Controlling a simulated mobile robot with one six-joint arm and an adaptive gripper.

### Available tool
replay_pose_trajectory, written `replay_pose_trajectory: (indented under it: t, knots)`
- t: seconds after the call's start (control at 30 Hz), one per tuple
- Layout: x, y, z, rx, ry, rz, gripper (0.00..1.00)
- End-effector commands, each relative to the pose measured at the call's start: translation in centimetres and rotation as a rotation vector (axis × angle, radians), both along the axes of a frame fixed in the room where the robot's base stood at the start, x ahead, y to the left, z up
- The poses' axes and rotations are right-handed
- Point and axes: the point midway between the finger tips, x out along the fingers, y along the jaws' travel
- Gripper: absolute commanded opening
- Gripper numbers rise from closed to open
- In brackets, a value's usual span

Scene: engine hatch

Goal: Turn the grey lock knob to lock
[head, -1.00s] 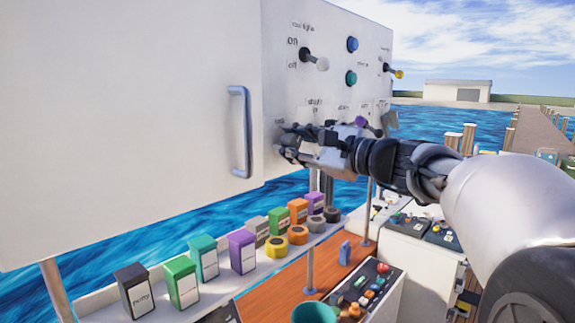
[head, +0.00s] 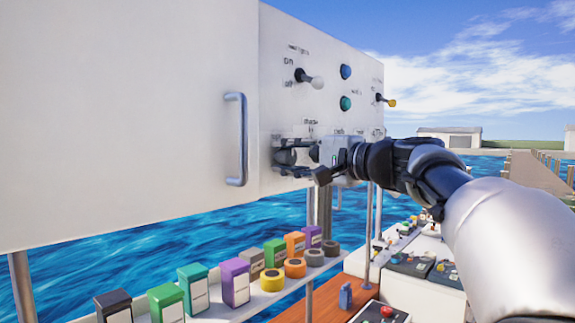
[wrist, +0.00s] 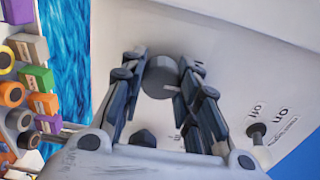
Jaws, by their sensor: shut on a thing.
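The grey lock knob (wrist: 160,77) is a round, dark grey knob on the white panel. In the wrist view it sits between the two fingertips. My gripper (wrist: 158,72) is shut on it, one finger at each side. In the head view my gripper (head: 284,156) reaches in from the right to the panel's lower left corner, and its fingers cover much of the knob. The knob's marking and angle cannot be read clearly.
A door handle (head: 237,140) stands left of my gripper. A shelf with several boxes and rolls runs below.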

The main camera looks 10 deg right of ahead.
Motion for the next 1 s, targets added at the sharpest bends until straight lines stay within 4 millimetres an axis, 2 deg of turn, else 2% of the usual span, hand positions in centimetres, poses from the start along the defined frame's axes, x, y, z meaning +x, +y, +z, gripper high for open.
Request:
replay_pose_trajectory:
  t: [0.53, 0.57, 0.83, 1.0]
  knots:
    - [0.01, 0.01, -0.04, -0.02, -0.012, 0.001, 0.06]
    - [0.01, 0.01, -0.04, -0.019, -0.013, 0.001, 0.31]
    - [0.01, 0.01, -0.02, -0.018, -0.012, 0.0, 0.49]
    - [0.01, 0.01, -0.01, -0.017, -0.012, 0.0, 0.5]
